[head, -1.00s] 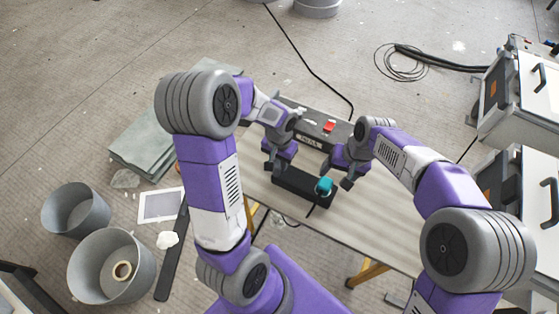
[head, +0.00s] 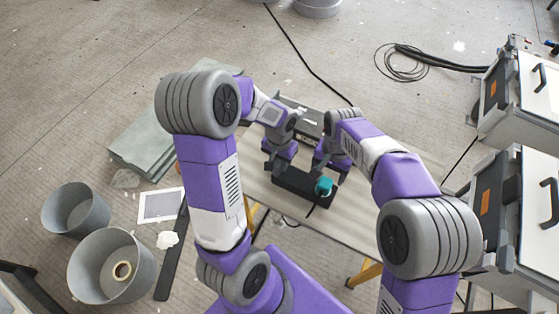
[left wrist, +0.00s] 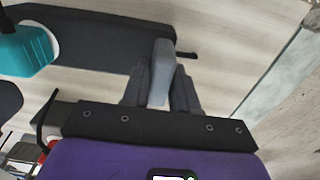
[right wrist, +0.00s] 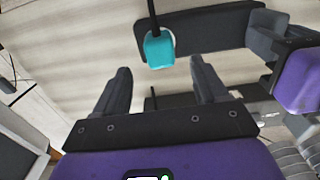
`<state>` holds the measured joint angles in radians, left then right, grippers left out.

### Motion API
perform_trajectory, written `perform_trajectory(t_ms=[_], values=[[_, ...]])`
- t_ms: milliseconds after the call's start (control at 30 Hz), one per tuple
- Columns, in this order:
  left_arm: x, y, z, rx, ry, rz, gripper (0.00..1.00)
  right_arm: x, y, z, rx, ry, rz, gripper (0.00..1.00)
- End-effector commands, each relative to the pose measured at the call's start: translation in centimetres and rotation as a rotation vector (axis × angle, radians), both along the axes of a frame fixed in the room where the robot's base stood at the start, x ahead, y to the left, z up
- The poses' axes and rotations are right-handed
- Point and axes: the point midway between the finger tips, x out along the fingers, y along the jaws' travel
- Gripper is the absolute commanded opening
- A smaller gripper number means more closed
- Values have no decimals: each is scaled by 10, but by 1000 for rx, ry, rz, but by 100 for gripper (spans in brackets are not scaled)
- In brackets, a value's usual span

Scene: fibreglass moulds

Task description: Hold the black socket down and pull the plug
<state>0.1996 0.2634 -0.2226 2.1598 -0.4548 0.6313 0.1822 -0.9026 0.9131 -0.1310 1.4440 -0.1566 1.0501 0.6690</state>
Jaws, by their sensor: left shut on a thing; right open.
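The black socket (head: 291,182) is a long dark bar on the table, also seen in the left wrist view (left wrist: 100,38) and right wrist view (right wrist: 212,32). The teal plug (head: 323,187) sits at its right end in the head view, with a black cord leaving it; it also shows in the right wrist view (right wrist: 158,50). My left gripper (head: 273,167) is shut on a grey upright piece (left wrist: 161,72) at the socket's other end. My right gripper (head: 331,168) is open and empty. In its own view (right wrist: 160,80) the plug lies beyond and between the fingertips, apart from them.
The pale table (head: 350,215) has free room right of the plug. Grey bins (head: 110,270) stand on the floor at left, white cabinets (head: 520,95) at right.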

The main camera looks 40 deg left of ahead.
Motion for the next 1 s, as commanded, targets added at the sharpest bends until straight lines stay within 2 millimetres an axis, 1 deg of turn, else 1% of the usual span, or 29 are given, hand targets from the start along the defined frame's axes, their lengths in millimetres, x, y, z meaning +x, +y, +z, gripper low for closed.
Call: perform_trajectory(t_ms=[300, 500, 700, 1000], values=[[0, 0, 0, 0, -1, 0, 0, 0, -1, -47, -3, 2, 0, 72], [0, 0, 0, 0, -1, 0, 0, 0, -1, -68, -2, 1, 0, 72], [0, 0, 0, 0, -1, 0, 0, 0, -1, -77, 0, 1, 0, 72], [0, 0, 0, 0, -1, 0, 0, 0, -1, -77, 0, 0, 0, 72]])
